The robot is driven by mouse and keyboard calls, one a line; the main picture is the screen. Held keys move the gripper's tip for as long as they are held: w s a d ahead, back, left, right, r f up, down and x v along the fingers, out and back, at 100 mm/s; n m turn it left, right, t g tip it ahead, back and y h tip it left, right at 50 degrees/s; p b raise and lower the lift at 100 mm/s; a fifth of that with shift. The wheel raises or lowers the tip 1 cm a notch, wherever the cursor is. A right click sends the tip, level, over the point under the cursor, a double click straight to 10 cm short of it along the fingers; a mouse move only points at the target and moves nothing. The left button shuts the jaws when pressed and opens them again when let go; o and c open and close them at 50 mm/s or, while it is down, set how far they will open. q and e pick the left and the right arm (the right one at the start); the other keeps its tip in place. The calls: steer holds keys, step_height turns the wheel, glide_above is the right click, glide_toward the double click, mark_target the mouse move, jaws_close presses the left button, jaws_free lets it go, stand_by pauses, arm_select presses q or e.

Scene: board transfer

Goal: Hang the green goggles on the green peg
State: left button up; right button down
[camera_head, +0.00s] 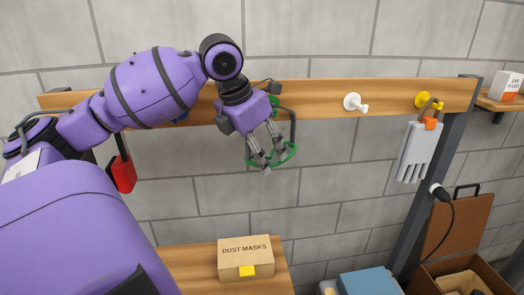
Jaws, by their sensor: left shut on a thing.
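My left gripper (269,160) points down in front of the wooden rail and is shut on the green goggles (289,155). Its fingers cover part of the green frame. A dark strap (294,125) rises from the goggles toward the rail. The green peg (274,101) shows only in part behind my gripper's wrist, on the rail. The upper strap is close to the peg in the picture, but I cannot tell whether it is around the peg or in front of it. My right gripper is not in view.
The wooden rail (320,98) also bears a free white peg (355,103) and a yellow peg (424,100) with grey gloves (415,152) below it. A red item (123,174) hangs at left. A dust masks box (246,257) stands on the table (190,259) below.

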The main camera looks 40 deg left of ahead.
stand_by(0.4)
arm_select(q)
steer(key=o, duration=1.3)
steer(key=shift+c, duration=0.2)
steer(key=shift+r, duration=0.1)
steer(key=v, duration=1.1)
steer(key=shift+s+r, duration=0.25)
steer(key=shift+r, duration=0.1)
